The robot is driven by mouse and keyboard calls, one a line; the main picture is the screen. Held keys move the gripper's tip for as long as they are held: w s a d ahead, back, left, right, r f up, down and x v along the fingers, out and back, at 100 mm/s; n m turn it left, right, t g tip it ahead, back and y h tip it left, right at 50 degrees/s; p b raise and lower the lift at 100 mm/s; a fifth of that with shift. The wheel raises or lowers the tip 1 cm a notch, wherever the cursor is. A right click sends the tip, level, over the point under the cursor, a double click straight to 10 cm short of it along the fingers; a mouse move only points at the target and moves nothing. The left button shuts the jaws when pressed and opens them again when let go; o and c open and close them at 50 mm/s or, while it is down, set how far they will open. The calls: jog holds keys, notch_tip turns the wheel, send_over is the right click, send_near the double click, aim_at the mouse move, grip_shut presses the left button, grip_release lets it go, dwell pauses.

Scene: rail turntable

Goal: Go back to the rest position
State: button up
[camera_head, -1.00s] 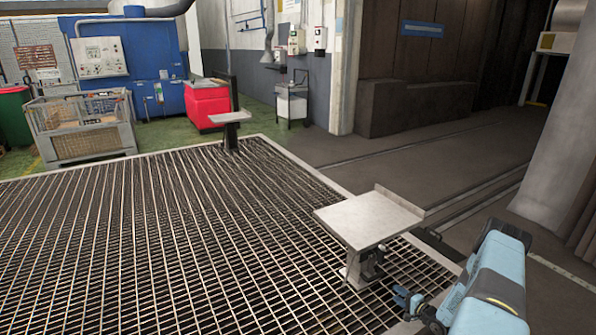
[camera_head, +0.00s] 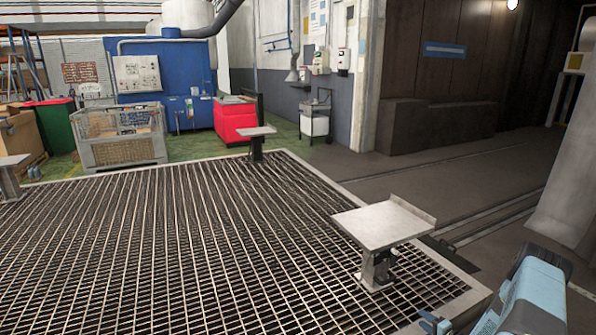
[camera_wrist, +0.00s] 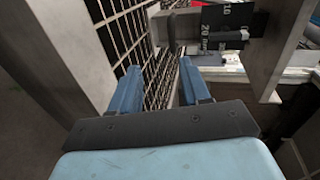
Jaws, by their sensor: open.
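My gripper (camera_wrist: 161,85) shows in the wrist view with its two blue fingers apart and nothing between them. In the head view my gripper (camera_head: 435,323) is a small blue shape at the lower right, partly cut off by the frame's bottom edge. It is below and to the right of the nearest metal stand (camera_head: 382,224), a flat plate on a short post. In the wrist view a black plate with white markings (camera_wrist: 217,28) and a grey metal post lie ahead of the fingers. The fingers appear apart from them.
The grated platform (camera_head: 180,235) fills the foreground. A second stand (camera_head: 256,132) is at its far side and another (camera_head: 8,165) at the left edge. A mesh crate (camera_head: 122,150), a red cabinet (camera_head: 235,120) and a white cart (camera_head: 314,120) stand behind.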

jog(key=w+d+r+n+g+h, duration=0.15)
jog(key=w+r, duration=0.35)
jog(key=r, duration=0.7)
jog(key=w+d+r+n+g+h, duration=0.1)
jog(key=w+r+n+h, duration=0.35)
jog(key=r, duration=0.75)
jog(key=s+a+r+n+g+h, duration=0.1)
jog(key=a+r, duration=0.3)
jog(key=r, duration=1)
jog(key=s+a+r+g+h, duration=0.1)
jog(key=s+a+r, duration=0.15)
jog(key=r, duration=1.05)
jog(key=s+a+r+n+g+h, duration=0.1)
jog(key=s+a+r, duration=0.5)
jog(key=s+r, duration=0.3)
jog(key=s+a+r+n+g, duration=0.1)
jog(key=s+a+r, duration=0.6)
jog(key=s+r, duration=0.15)
jog(key=s+a+n+y, duration=0.1)
jog(key=s+a, duration=0.2)
jog(key=s, duration=0.6)
jog(key=s+a+r+n+g+y, duration=0.1)
jog(key=s+a, duration=0.3)
jog(key=s, duration=0.5)
jog(key=s+a+n, duration=0.1)
jog(key=s+a, duration=0.2)
jog(key=s, duration=0.5)
jog(key=shift+s+a+r+n+g+y, duration=0.2)
jog(key=shift+s+r+n+g+y, duration=0.1)
jog(key=shift+s+r+g+y, duration=0.1)
